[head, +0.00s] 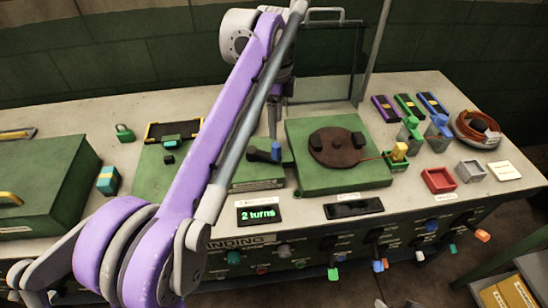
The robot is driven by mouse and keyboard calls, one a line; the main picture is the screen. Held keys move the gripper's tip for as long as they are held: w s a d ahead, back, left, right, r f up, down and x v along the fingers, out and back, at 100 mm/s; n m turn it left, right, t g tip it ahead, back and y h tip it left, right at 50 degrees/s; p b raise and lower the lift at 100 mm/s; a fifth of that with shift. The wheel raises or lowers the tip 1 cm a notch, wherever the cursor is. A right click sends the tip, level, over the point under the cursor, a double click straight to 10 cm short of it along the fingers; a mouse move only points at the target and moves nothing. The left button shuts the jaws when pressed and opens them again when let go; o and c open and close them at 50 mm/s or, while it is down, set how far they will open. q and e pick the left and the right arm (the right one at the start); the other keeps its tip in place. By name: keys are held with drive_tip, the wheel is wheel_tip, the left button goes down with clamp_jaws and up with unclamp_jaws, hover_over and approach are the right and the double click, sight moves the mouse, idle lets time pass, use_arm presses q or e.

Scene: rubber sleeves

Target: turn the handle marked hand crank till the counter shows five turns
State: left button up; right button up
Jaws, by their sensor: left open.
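The counter display (258,214) on the bench's front edge reads "2 turns" in green. Behind it a low green box (258,180) carries a small label too small to read. A dark handle with a blue end (276,152) sits on top of this box; I take it for the hand crank but cannot read its marking. My left gripper (273,132) is open and points down just above and behind this handle, partly hidden by my own purple arm. I cannot tell whether its fingers are around the handle or apart from it. My right gripper is not in view.
To the right, a green block bears a brown disc (337,147) beside a yellow-topped piece (398,152). A second display (353,208) stands in front. Red and grey trays (438,180), a cable coil (478,129) and a green case (45,185) also occupy the bench. Several knobs line its front.

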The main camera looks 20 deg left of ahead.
sight(276, 145)
use_arm(q)
wheel_tip(276, 145, down, 10)
drive_tip(key=shift+r+b, duration=0.1)
drive_tip(key=shift+b, duration=0.55)
clamp_jaws()
drive_tip(key=shift+w, duration=0.1)
idle(1.0)
